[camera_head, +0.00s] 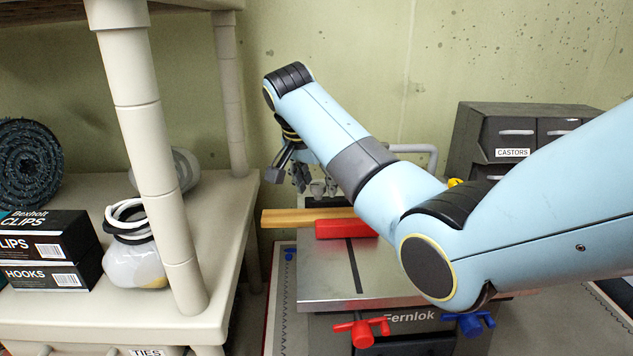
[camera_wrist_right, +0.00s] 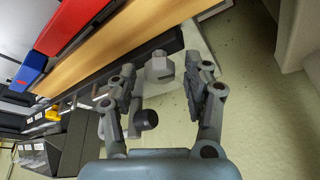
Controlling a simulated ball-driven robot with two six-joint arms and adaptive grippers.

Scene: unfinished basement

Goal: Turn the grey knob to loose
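The grey knob (camera_head: 318,188) stands behind the wooden bar on the metal-topped machine (camera_head: 330,277), partly crowded by my right arm in the head view. It shows more clearly in the right wrist view (camera_wrist_right: 160,66) as a pale grey lobed knob beside a dark rail. My right gripper (camera_head: 289,176) hangs at the back left of the machine. In the wrist view its two fingers (camera_wrist_right: 162,78) are spread, with the knob between or just beyond the tips; I see no contact. The knob's turn position cannot be read. My left gripper is not in view.
A red block (camera_head: 345,229) lies along the wooden bar (camera_head: 288,217). Red (camera_head: 361,331) and blue (camera_head: 469,323) handles stick out of the machine's front. A beige shelf (camera_head: 238,225) with boxes stands close left; a dark drawer cabinet (camera_head: 470,130) stands at the back right.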

